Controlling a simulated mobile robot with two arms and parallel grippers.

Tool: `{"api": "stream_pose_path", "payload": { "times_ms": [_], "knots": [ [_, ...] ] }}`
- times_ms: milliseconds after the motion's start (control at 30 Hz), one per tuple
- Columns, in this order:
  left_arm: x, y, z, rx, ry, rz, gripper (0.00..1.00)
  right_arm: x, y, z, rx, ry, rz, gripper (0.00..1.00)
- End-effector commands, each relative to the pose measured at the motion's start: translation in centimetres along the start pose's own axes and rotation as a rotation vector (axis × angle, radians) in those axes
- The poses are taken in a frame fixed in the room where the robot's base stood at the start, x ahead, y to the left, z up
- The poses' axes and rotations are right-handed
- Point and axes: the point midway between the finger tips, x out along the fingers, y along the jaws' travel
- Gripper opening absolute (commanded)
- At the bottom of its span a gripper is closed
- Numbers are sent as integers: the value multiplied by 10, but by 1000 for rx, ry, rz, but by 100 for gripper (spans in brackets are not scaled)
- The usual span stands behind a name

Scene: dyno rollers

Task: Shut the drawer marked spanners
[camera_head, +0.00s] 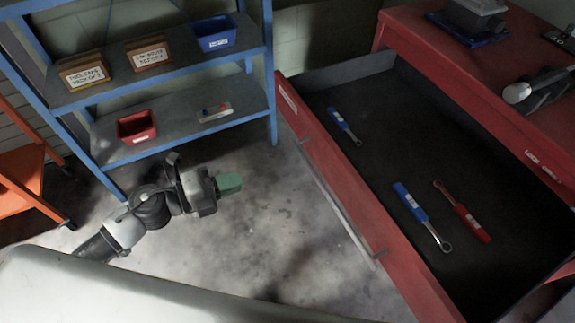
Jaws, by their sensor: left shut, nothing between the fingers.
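The open drawer (322,163) belongs to a red cabinet (490,80) on the right. It is pulled far out, with a long handle bar (335,205) along its front. A small label on its front is too small to read. Inside lie a blue-handled spanner (343,124), another blue-handled spanner (420,213) and a red-handled spanner (464,212). My left gripper (230,184), with green fingertips, is shut and empty to the left of the drawer front, apart from the handle. My right gripper is not in view.
Blue shelving (190,80) at the back left holds boxes and bins. An orange cart (22,165) stands at the far left. Bare floor (270,235) lies between my left gripper and the drawer. Tools rest on the cabinet top.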

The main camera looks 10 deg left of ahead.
Motion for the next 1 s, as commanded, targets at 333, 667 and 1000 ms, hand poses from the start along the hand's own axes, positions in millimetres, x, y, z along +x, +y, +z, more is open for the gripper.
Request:
{"api": "stream_pose_path", "payload": {
  "times_ms": [333,667,1000],
  "knots": [
    [57,-5,1,-1,-2,-6,0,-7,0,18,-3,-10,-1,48],
    [118,-10,1,-3,-3,-4,0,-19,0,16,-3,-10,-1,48],
    [136,-14,1,-3,-4,-2,0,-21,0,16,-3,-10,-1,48]
  ]
}}
